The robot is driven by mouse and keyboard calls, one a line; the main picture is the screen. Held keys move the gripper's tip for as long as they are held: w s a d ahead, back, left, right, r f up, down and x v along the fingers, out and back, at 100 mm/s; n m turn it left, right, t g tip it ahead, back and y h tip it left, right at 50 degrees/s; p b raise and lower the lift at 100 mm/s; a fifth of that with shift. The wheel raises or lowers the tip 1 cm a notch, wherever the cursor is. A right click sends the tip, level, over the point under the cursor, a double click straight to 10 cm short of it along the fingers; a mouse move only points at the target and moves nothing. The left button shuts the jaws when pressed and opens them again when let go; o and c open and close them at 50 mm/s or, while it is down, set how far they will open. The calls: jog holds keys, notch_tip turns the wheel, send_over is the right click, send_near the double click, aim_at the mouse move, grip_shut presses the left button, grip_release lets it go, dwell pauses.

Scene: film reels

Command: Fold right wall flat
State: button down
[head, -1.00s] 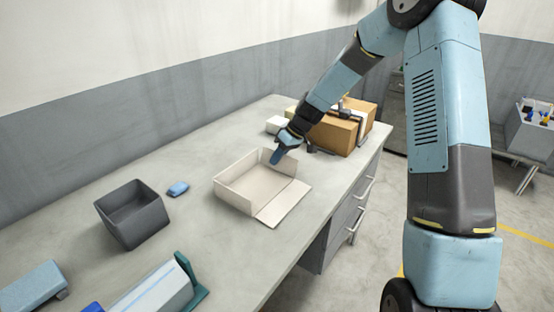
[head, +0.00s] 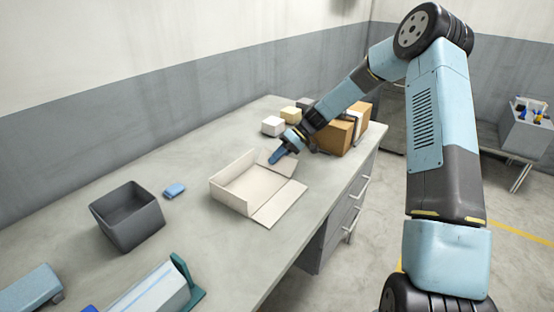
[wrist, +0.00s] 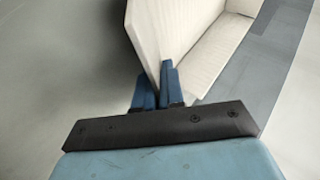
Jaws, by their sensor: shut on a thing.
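The cream open box (head: 240,195) lies on the table. Its left and back walls stand up, and its front flap (head: 280,205) lies folded out flat on the table. The right wall (head: 281,167) leans outward from the box, neither upright nor flat. My gripper (head: 277,157) is shut on this wall's upper edge. In the wrist view, the blue fingers of my gripper (wrist: 168,85) pinch the edge of the cream wall (wrist: 153,35), with the box floor (wrist: 225,45) to the right. The fingertips partly hide the held edge.
A dark grey bin (head: 127,222) and a small blue block (head: 174,190) are left of the box. A teal-ended item (head: 182,275) lies at the front.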

jog(key=c, duration=1.3)
grip_release()
jog(key=v, duration=1.3)
jog(key=shift+d+r, duration=0.2)
jog(key=shift+d, duration=0.05)
